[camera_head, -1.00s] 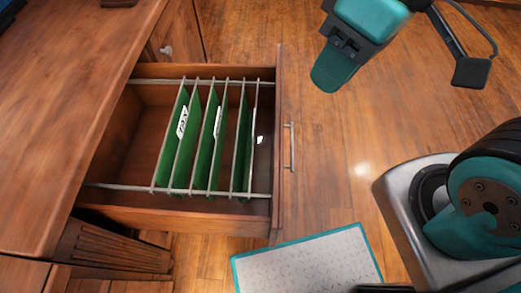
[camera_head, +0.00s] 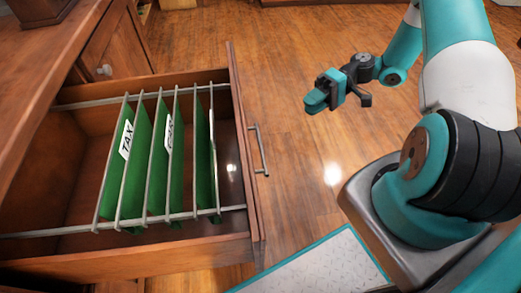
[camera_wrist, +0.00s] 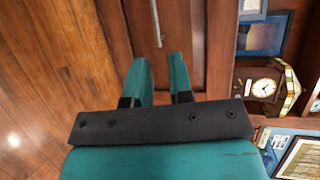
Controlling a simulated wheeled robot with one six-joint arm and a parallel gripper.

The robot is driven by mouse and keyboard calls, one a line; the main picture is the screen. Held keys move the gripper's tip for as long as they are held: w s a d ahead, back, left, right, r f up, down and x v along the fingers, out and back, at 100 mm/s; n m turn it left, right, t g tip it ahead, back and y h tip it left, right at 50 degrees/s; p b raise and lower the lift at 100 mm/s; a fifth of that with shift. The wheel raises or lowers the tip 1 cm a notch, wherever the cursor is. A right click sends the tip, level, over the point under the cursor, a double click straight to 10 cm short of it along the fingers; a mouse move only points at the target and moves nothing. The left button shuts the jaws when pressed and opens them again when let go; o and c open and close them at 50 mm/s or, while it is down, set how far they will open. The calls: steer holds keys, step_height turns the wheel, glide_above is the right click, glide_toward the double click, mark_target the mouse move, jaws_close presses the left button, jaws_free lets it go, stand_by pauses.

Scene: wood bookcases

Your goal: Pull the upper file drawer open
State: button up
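The upper file drawer (camera_head: 247,190) stands pulled out from the wooden cabinet in the head view. Green hanging folders (camera_head: 112,185) with white labels hang from its metal rails. Its metal bar handle (camera_head: 260,152) is on the front panel, facing right. My gripper (camera_head: 310,104) is in the air to the right of and beyond the handle, apart from it. In the wrist view my gripper's two teal fingers (camera_wrist: 162,80) are spread with a gap and nothing between them. A vertical metal handle (camera_wrist: 156,22) on a wood panel lies past the fingertips.
A cabinet door with a round knob (camera_head: 104,70) is beyond the drawer. The wood floor (camera_head: 300,180) to its right is clear. The wrist view shows a clock (camera_wrist: 265,87) and framed pictures (camera_wrist: 262,36) on the right.

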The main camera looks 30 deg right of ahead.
mark_target(261, 144)
steer(key=shift+y, duration=0.4)
steer(key=a+f, duration=0.1)
steer(key=a, duration=0.4)
steer(key=s+a+f+b, duration=0.1)
steer(key=a+f, duration=0.1)
steer(key=a, duration=0.3)
steer(key=s+a+f+b, duration=0.1)
steer(key=a+f, duration=0.1)
steer(key=a, duration=0.4)
steer(key=shift+s, duration=0.15)
jaws_close()
